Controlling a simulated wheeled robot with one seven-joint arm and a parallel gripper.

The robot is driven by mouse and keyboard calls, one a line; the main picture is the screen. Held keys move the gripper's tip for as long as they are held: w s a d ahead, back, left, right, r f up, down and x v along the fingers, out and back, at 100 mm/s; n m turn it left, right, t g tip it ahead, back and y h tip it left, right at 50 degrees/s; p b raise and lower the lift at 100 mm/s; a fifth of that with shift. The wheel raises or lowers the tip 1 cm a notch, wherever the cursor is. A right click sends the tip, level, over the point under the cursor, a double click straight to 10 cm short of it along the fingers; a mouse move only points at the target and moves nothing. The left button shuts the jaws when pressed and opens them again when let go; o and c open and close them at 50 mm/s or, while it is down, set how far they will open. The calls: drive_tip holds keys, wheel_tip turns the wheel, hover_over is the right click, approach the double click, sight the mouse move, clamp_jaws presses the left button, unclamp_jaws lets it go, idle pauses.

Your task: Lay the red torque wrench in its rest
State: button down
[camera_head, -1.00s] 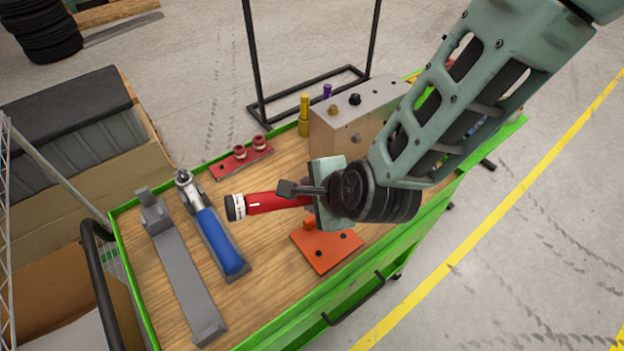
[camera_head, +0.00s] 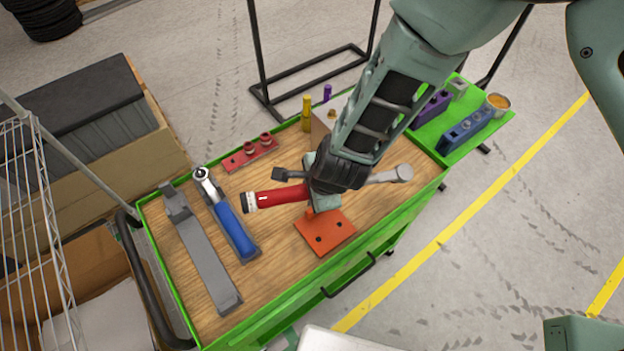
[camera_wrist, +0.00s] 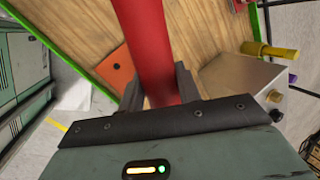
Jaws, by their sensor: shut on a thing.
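The red torque wrench (camera_head: 283,196) is held above the cart top in the head view, its red handle pointing left and its grey head to the right. My gripper (camera_head: 316,194) is shut on its handle. In the wrist view the red handle (camera_wrist: 147,40) runs up between the fingers of my gripper (camera_wrist: 160,88). A long grey rest (camera_head: 205,258) with a raised block at its far end lies empty on the cart's left side. A blue-handled wrench (camera_head: 233,231) lies in a similar holder just right of it.
An orange plate (camera_head: 325,233) with holes lies near the cart's front edge, below my gripper. A red plate with knobs (camera_head: 250,154) lies at the back. A metal box (camera_head: 325,116) stands partly behind my arm. The cart has a green rim (camera_head: 300,300).

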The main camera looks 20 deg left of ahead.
drive_tip(key=shift+w+a+r+g+h+p, duration=0.15)
drive_tip(key=shift+r+g+h+p, duration=0.45)
drive_tip(key=shift+p, duration=3.05)
drive_tip(key=shift+f+h+p, duration=0.3)
drive_tip(key=shift+f+p, duration=0.05)
drive_tip(key=shift+p, duration=0.55)
drive_tip(key=shift+r+g+p, duration=0.15)
drive_tip(key=shift+g+p, duration=0.15)
drive_tip(key=shift+p, duration=0.6)
drive_tip(key=shift+w+a+f+h+b, duration=0.1)
drive_tip(key=shift+a+f+h+b, duration=0.05)
drive_tip(key=shift+f+h+b, duration=0.25)
drive_tip(key=shift+g, duration=0.3)
drive_tip(key=shift+w+r+h, duration=0.1)
drive_tip(key=shift+r+h, duration=0.1)
drive_tip(key=shift+h, duration=0.1)
